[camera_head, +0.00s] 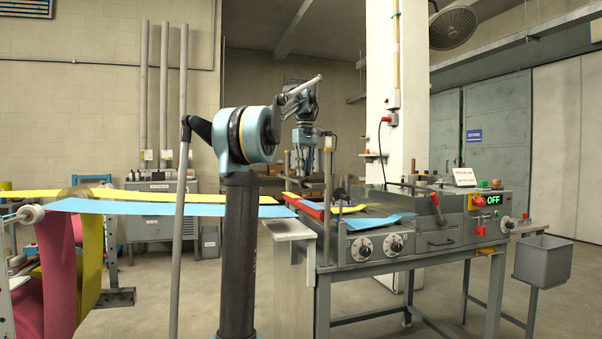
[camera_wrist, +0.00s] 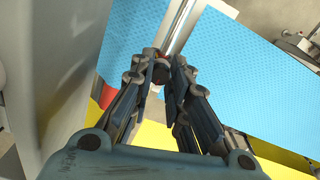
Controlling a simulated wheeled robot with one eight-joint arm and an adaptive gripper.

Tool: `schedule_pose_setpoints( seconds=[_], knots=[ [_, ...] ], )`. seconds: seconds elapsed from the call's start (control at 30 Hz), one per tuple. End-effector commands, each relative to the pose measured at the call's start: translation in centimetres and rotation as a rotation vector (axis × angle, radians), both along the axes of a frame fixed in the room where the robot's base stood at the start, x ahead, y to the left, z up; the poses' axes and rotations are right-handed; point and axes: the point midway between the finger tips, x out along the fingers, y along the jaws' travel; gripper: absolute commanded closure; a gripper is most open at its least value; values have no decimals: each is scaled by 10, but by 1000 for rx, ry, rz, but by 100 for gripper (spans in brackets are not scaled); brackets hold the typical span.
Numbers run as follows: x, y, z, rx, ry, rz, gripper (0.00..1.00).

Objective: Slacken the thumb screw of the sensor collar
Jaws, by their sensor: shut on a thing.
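In the wrist view my gripper (camera_wrist: 159,64) is shut, with its two fingertips on either side of a small dark round knob, the thumb screw (camera_wrist: 160,72). Some red shows beside the knob. A bright metal rod (camera_wrist: 181,25) runs up and away just beyond the fingertips. The collar itself is mostly hidden behind the fingers and knob. In the head view my gripper (camera_head: 303,165) points down above the near left end of the machine, close to an upright post (camera_head: 328,185). The thumb screw is too small to make out there.
Blue cloth (camera_wrist: 235,85) and yellow cloth (camera_wrist: 155,137) lie below the gripper. The machine's panel shows a lit green OFF sign (camera_head: 493,200) and two dials (camera_head: 395,243). Cloth rolls (camera_head: 60,270) stand at left; a grey bin (camera_head: 543,262) hangs at right.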

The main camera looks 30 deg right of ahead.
Motion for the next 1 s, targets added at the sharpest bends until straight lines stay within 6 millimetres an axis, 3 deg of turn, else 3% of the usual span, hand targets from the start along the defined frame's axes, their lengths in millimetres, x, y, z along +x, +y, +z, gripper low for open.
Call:
schedule_pose_setpoints(
  seconds=[0.17,0.2,0.27,0.3,0.67,1.0],
  knots=[
    [1,2,0,3,-1,1,100],
    [1,2,0,3,-1,1,77],
    [1,2,0,3,-1,1,64],
    [1,1,0,2,-1,0,62],
    [0,0,2,1,0,-1,62],
    [2,0,42,1,0,-1,62]
  ],
)
